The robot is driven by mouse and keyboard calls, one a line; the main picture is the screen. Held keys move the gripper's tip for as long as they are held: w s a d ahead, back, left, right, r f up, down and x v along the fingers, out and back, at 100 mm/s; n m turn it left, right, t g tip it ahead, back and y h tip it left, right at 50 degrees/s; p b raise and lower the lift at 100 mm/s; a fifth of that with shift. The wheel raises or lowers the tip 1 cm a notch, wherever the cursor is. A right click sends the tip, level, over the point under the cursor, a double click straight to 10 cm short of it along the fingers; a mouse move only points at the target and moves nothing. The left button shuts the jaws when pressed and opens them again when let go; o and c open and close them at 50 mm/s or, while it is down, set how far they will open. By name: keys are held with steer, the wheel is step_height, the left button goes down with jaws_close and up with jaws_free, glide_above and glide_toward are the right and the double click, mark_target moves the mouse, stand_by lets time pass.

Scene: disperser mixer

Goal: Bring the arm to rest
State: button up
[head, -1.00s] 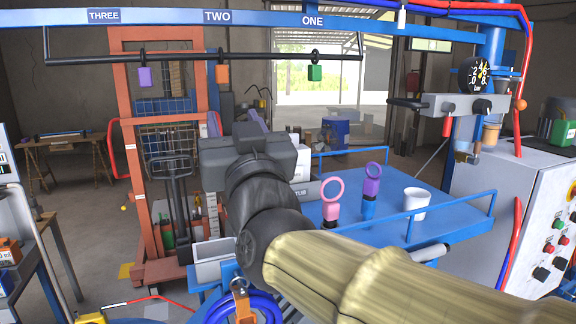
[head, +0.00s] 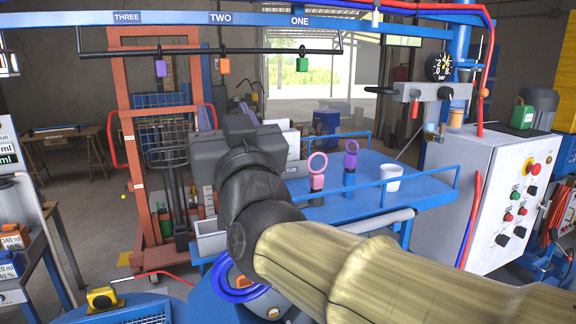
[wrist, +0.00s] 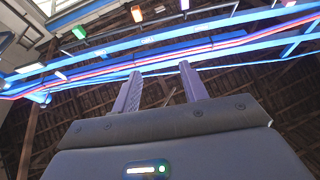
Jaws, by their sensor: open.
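My gripper (wrist: 160,92) is open in the wrist view. Its two fingers point up toward the roof beams, and the gap between them is empty. In the head view my arm reaches up from the lower right, and its dark wrist housing stands in front of the orange frame and beside the blue table. The fingers cannot be made out in the head view.
A blue table (head: 432,200) with a pink ring tool (head: 317,178), a purple ring tool (head: 350,165) and a white cup (head: 391,178) is right of my wrist. A control cabinet (head: 490,185) stands at right. A blue beam (head: 350,18) and hanging tags cross above.

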steer(key=w+d+f+g+h, duration=0.2)
steer(key=d+f+g, duration=0.15)
steer(key=f, duration=0.65)
steer(key=w+d+f+m+g+h, duration=0.15)
steer(key=d+f, duration=0.25)
steer(key=f, duration=0.5)
steer(key=w+d+f+g+h, duration=0.2)
steer(key=w+d+f+g, duration=0.15)
steer(key=f, duration=0.65)
steer(key=s+d+f+m+g+h, duration=0.1)
steer(key=s+d+f+g, duration=0.4)
steer(key=f, duration=0.4)
steer(key=s+d+f+m+g+h, duration=0.2)
steer(key=s+d+f+g, duration=0.2)
steer(key=s+d+f, duration=0.4)
step_height(320, 180, down, 2)
steer(key=shift+s+f+g, duration=0.25)
steer(key=shift+s+g, duration=0.1)
steer(key=shift+s, duration=0.45)
